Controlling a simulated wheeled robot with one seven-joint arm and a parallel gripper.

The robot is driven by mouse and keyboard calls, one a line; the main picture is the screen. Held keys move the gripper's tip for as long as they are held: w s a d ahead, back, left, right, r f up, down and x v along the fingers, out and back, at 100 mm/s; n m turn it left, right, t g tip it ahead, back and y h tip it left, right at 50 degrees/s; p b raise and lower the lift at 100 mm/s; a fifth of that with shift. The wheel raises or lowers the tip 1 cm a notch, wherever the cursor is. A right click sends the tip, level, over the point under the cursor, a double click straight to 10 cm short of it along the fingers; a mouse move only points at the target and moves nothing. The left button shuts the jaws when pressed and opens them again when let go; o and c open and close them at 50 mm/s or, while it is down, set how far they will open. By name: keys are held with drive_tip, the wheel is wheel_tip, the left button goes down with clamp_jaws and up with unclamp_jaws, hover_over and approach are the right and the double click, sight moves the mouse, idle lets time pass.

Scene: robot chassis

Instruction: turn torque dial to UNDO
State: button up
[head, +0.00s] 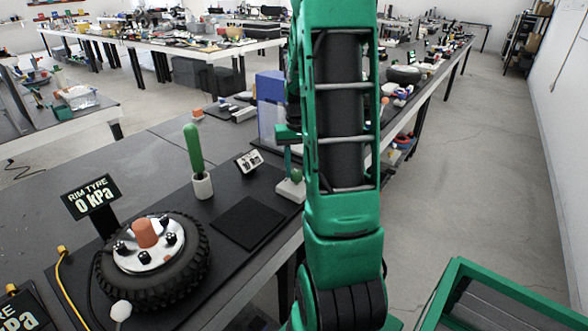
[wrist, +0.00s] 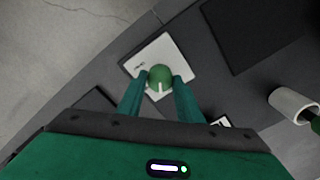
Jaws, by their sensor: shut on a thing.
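The torque dial is a round green knob (wrist: 159,76) with a white pointer line, on a white square base (wrist: 184,58). In the wrist view the two green fingers of my gripper (wrist: 158,86) stand on either side of the knob and are shut on it. The pointer line runs toward the bottom of the picture. Lettering on the base is too small to read. In the head view the white base (head: 291,190) shows just left of my green arm, which hides part of it. A small display (head: 249,161) stands behind it; its text is hard to read.
A tyre on a rim (head: 152,280) lies at the front left under a "RIM TYRE 0 kPa" sign (head: 90,197). A green-handled tool stands in a white cup (head: 202,186). A black square pad (head: 249,222) lies left of the dial. A blue-topped block (head: 271,88) stands behind.

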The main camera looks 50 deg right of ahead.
sight(296, 171)
drive_tip(key=shift+a, duration=0.1)
idle(0.5)
drive_tip(key=o, duration=1)
drive_tip(key=shift+o, duration=0.2)
drive_tip(key=shift+r, duration=0.15)
wheel_tip(296, 171, up, 10)
drive_tip(key=shift+r, duration=0.25)
drive_tip(key=shift+w, duration=0.1)
drive_tip(key=s+a+f+n, duration=0.1)
drive_tip(key=s+a+f, duration=0.1)
drive_tip(key=s+a, duration=1.7)
drive_tip(key=shift+s+a+n, duration=0.3)
drive_tip(key=shift+s+a, duration=0.1)
drive_tip(key=shift+a, duration=0.35)
